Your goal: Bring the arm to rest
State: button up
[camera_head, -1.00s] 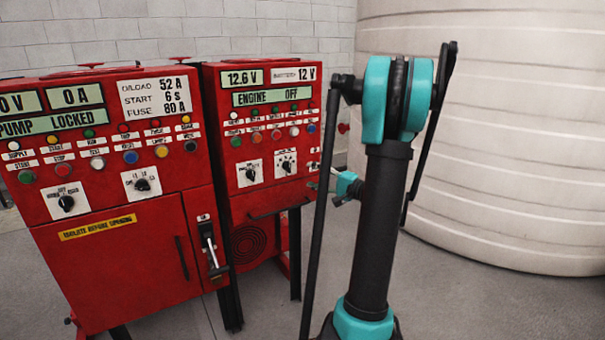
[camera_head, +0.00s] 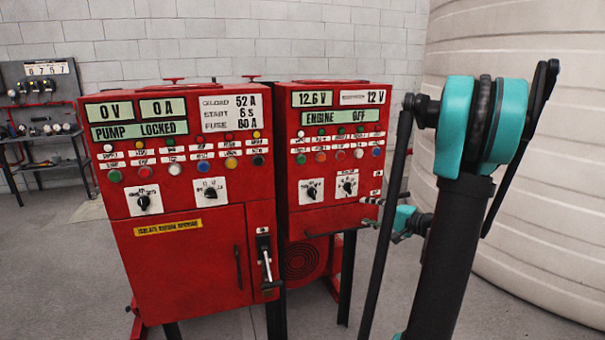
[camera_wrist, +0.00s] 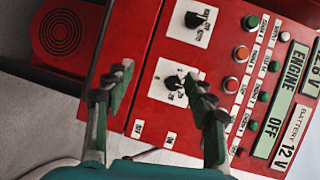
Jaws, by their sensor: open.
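My gripper (camera_wrist: 162,95) is open, with its two fingers apart and nothing held between them in the wrist view. Beyond the gap is a black rotary knob (camera_wrist: 174,82) on a white plate of the engine panel; whether a fingertip touches anything cannot be told. In the head view my raised arm (camera_head: 458,235), with teal joints and a dark tube, stands at the right. The gripper is mostly hidden behind it, with a teal part showing near the lower right of the engine panel (camera_head: 333,215).
The red pump cabinet (camera_head: 192,270) stands left of the engine panel, with a black lever handle (camera_head: 266,262) on its front. A large pale ribbed tank (camera_head: 560,190) fills the right side. A workbench (camera_head: 42,138) stands far left. Grey floor is open at left.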

jog(key=s+a+f+n+g+h, duration=0.35)
jog(key=s+a+f, duration=0.25)
jog(key=s, duration=0.3)
jog(key=s+a+f+n+g+h, duration=0.35)
jog(key=s+a+f, duration=0.2)
jog(key=s, duration=0.25)
jog(key=s+d+f+n+g+h, duration=0.1)
jog(key=s+d+f+n+h, duration=0.1)
jog(key=s, duration=0.6)
notch_tip(320, 180, down, 2)
jog(key=shift+d+f+h, duration=0.1)
jog(key=shift+d+h, duration=0.7)
jog(key=shift+d, duration=0.2)
